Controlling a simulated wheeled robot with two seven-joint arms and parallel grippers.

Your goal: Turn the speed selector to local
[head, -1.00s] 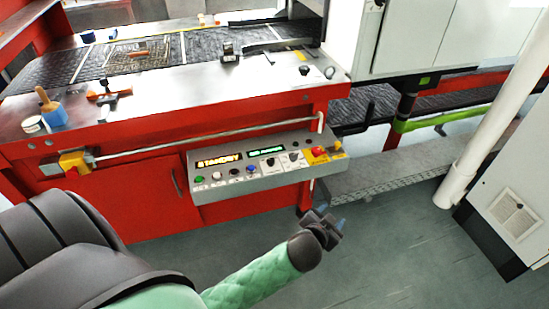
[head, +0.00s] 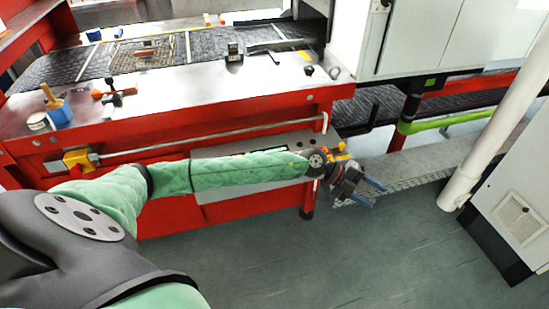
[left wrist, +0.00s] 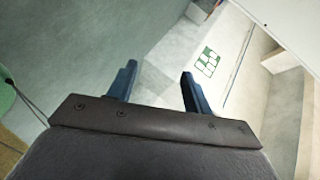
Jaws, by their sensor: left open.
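The control panel (head: 215,152) is on the front of the red machine. My green-sleeved left arm lies across it in the head view and hides most of its buttons and knobs, the speed selector among them. A strip of a green display (head: 272,150) shows above the arm. My left gripper (head: 378,195) is open and empty, just right of the panel's right end and over the floor. In the left wrist view its two blue fingers (left wrist: 157,85) are apart with nothing between them. My right gripper is not in view.
A yellow and red emergency stop block (head: 77,162) sits at the machine's left front. A rail (head: 215,140) runs above the panel. A white post (head: 485,130) and a pale cabinet (head: 520,190) stand at the right. The floor in front is clear.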

